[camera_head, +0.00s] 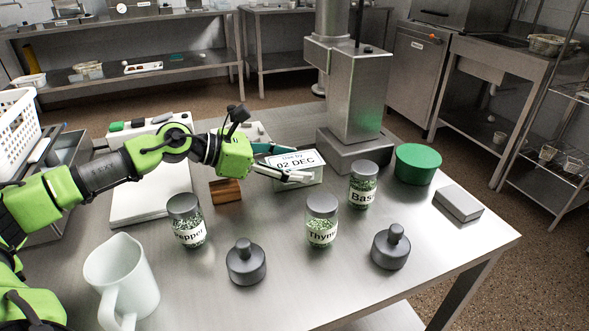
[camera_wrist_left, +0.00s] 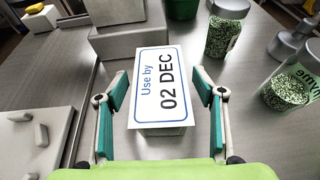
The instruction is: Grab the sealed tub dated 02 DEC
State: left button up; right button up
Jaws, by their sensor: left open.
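The sealed tub (camera_head: 297,177) has a white lid label reading "Use by 02 DEC" and stands on the steel table near the base of the grey column. In the left wrist view the tub (camera_wrist_left: 160,90) lies between my open fingers, with the label facing up. My left gripper (camera_head: 290,167) is open, one finger on each side of the tub. In the left wrist view gaps show between the fingers (camera_wrist_left: 160,100) and the tub's sides. The tub's far side is partly hidden in the head view. My right gripper is not in view.
Jars labelled Pepper (camera_head: 187,221), Thyme (camera_head: 321,221) and Basil (camera_head: 363,185) stand nearby. Two dark weights (camera_head: 246,263) (camera_head: 391,247), a white jug (camera_head: 121,277), a wooden block (camera_head: 226,191), a green round container (camera_head: 417,165) and a grey block (camera_head: 458,204) share the table. The front right is clear.

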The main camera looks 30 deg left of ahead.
aim_at(308, 165)
pick_arm(q)
jog(key=x, duration=0.4)
jog(key=shift+w+d, duration=0.1)
jog(key=c, duration=1.4)
jog(key=shift+c, duration=0.2)
jog(key=shift+r, duration=0.1)
